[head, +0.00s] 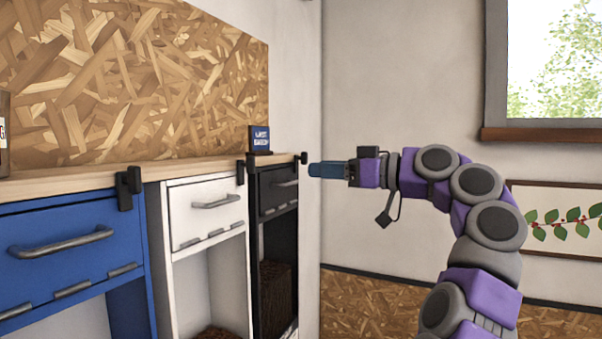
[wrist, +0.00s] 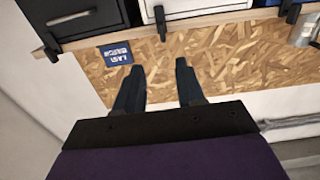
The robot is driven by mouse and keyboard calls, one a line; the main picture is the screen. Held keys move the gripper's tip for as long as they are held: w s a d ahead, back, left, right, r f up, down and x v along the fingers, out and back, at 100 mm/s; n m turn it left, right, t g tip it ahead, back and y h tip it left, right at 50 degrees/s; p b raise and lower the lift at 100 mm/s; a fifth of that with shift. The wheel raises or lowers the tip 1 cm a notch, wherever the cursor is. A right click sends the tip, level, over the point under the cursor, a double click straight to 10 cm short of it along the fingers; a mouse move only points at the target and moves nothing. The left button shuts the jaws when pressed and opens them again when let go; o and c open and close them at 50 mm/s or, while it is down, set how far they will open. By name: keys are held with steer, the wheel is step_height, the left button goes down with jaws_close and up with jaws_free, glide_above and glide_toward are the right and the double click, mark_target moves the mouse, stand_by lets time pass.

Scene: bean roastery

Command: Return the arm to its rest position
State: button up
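My arm reaches up and to the left in the head view, bent over at the top. My gripper (head: 314,170) points left, level with the countertop's right end; I cannot tell the gap between them. In the wrist view my gripper (wrist: 159,66) shows two dark fingers held apart, with nothing between them. The fingers appear in front of the chipboard panel (wrist: 220,65), and the picture there is upside down.
A wooden countertop (head: 90,182) runs along the left, over blue (head: 70,240), white (head: 205,208) and black (head: 278,190) drawer units. A small blue sign (head: 260,139) stands on it. A window (head: 555,60) and plant picture (head: 560,215) are behind my arm.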

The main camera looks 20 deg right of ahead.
steer(key=shift+s+d, duration=0.4)
steer(key=shift+d, duration=0.05)
steer(key=shift+a, duration=0.1)
